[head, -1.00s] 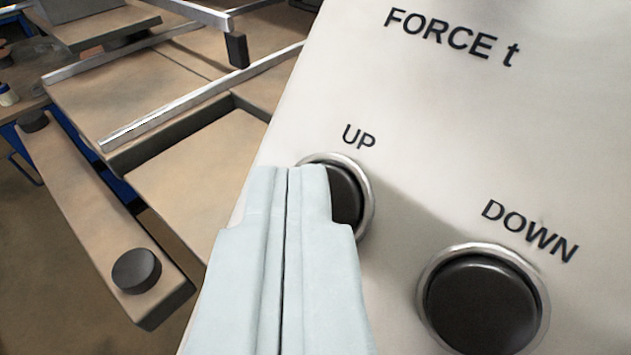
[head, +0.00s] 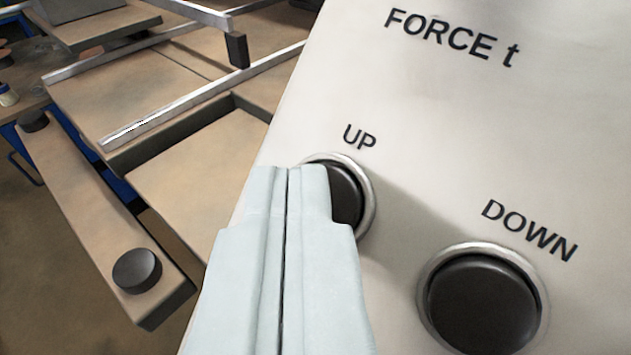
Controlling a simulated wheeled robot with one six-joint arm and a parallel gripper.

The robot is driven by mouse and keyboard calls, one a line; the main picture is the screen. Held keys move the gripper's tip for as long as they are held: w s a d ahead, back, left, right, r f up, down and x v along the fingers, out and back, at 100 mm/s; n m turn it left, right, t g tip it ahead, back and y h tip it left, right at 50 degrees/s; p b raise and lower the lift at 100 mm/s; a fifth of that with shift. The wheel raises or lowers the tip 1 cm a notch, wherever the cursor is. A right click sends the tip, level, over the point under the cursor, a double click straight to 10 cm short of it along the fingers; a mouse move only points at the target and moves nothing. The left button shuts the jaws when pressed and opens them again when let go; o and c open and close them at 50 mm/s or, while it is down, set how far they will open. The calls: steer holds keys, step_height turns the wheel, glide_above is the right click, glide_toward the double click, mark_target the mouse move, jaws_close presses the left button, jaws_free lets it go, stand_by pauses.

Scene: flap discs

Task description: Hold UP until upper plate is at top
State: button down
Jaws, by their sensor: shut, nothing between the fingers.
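The UP button (head: 345,195) is black with a metal ring, on a light control panel (head: 480,130) under the label UP. My gripper (head: 287,172) is shut, its two pale fingers side by side with nothing between them. The fingertips cover the left part of the UP button; whether they touch or press it cannot be told. The DOWN button (head: 482,303), also black with a metal ring, sits lower right of it and is clear of the fingers. I cannot tell which part in view, if any, is the upper plate.
The label FORCE t is at the panel's top. Left of the panel are brown flat surfaces (head: 190,185) with metal rails (head: 185,105), and a brown bar (head: 95,205) with dark round knobs. A blue frame shows below them.

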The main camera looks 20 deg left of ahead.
steer(key=shift+s+a+r, duration=0.2)
steer(key=shift+s+r, duration=0.3)
steer(key=shift+s, duration=0.05)
steer(key=shift+s+a+r, duration=0.35)
steer(key=shift+s+r, duration=0.5)
steer(key=shift+s, duration=0.1)
steer(key=shift+s+a+r, duration=0.3)
steer(key=shift+s+r, duration=0.5)
steer(key=shift+s, duration=0.1)
steer(key=s+d+m+t+h, duration=0.2)
steer(key=s+d, duration=1.4)
steer(key=s, duration=0.3)
steer(key=s+d+f+m+h, duration=0.1)
steer(key=s+d+f, duration=0.2)
steer(key=s, duration=0.4)
steer(key=s+d+f+h, duration=0.1)
steer(key=s+d+f, duration=0.2)
steer(key=s+f, duration=0.2)
steer(key=s+d+f+m+t+h, duration=0.1)
steer(key=s+d+f, duration=0.2)
steer(key=s, duration=0.6)
steer(key=shift+s+d+f+m+h, duration=0.3)
steer(key=shift+f+h, duration=0.1)
steer(key=shift+f, duration=0.1)
